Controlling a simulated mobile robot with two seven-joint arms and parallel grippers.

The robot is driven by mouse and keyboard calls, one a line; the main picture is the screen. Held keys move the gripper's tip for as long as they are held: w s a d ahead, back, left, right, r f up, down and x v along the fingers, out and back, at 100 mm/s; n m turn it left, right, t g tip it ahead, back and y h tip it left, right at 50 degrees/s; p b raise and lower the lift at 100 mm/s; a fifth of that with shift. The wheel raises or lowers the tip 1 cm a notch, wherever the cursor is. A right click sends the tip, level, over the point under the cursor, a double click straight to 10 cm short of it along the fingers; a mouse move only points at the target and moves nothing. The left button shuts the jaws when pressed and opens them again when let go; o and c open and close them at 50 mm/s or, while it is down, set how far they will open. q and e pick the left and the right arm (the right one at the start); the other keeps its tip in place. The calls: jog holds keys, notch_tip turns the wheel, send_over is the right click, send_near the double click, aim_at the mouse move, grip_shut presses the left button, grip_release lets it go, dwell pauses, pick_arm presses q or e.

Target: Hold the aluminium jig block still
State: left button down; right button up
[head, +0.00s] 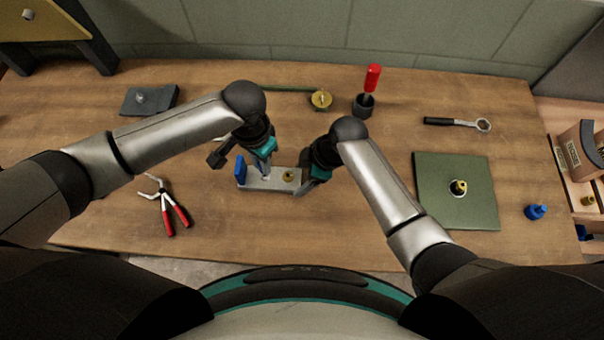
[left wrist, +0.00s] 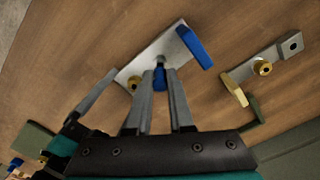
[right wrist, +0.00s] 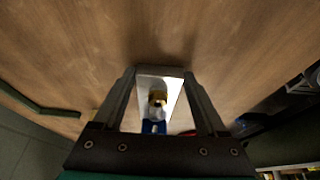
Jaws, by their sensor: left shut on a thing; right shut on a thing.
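The aluminium jig block (head: 262,185) lies flat on the table, with a blue plate (head: 240,170) upright at its left end and a brass fitting (head: 288,176) on top. My right gripper (head: 304,183) has its fingers along both sides of the block's right end. The right wrist view shows the block (right wrist: 175,84) between those fingers. My left gripper (head: 265,170) comes down over the block's middle. In the left wrist view its fingertips (left wrist: 160,72) are shut on a small blue fastener (left wrist: 160,79) at the block (left wrist: 148,58). Whether that fastener is seated is hidden.
Red-handled pliers (head: 165,205) lie left of the block, and a dark green plate (head: 455,210) lies right. Behind are a black cup (head: 364,106) with a red-handled tool and a ratchet wrench (head: 458,124). A metal bar (left wrist: 280,52) lies near my left gripper.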

grip_shut()
dwell(0.7)
